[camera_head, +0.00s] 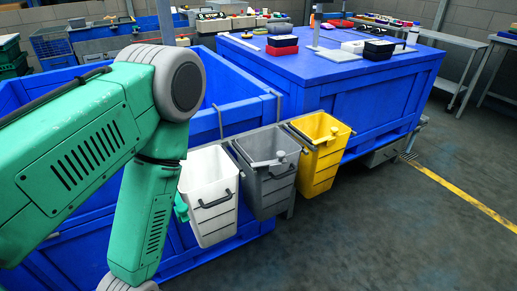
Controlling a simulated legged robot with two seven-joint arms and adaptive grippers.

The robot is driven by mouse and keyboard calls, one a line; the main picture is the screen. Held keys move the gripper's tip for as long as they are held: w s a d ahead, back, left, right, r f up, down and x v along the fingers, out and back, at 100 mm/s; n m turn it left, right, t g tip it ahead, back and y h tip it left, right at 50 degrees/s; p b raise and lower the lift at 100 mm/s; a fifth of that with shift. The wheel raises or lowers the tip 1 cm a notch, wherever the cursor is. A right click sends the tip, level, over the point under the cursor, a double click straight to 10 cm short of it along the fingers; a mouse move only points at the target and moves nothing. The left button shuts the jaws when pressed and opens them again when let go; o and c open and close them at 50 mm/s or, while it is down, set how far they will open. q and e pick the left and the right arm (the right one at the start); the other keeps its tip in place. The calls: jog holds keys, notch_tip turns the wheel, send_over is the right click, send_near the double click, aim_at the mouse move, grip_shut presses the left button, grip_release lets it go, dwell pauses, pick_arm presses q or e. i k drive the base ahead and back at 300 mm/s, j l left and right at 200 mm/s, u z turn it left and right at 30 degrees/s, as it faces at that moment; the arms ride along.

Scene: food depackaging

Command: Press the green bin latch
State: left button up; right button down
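A small green part (181,208) shows at the left side of the white bin, right beside my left forearm. It is mostly hidden by the arm, and I cannot tell whether it is the green bin latch or something else. No whole green bin is visible. My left arm comes in from the left and bends down in front of the blue crate. Its wrist leaves the picture at the bottom, so the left gripper is out of view. My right arm and gripper are not in view.
A white bin (209,185), a grey bin (268,187) and a yellow bin (318,165) hang in a row along a blue crate (235,115). A blue table (345,105) with boxes and tools stands behind. The floor at right is clear, with a yellow line (462,200).

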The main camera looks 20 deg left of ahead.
aim_at(181, 209)
jog(key=u, duration=1.3)
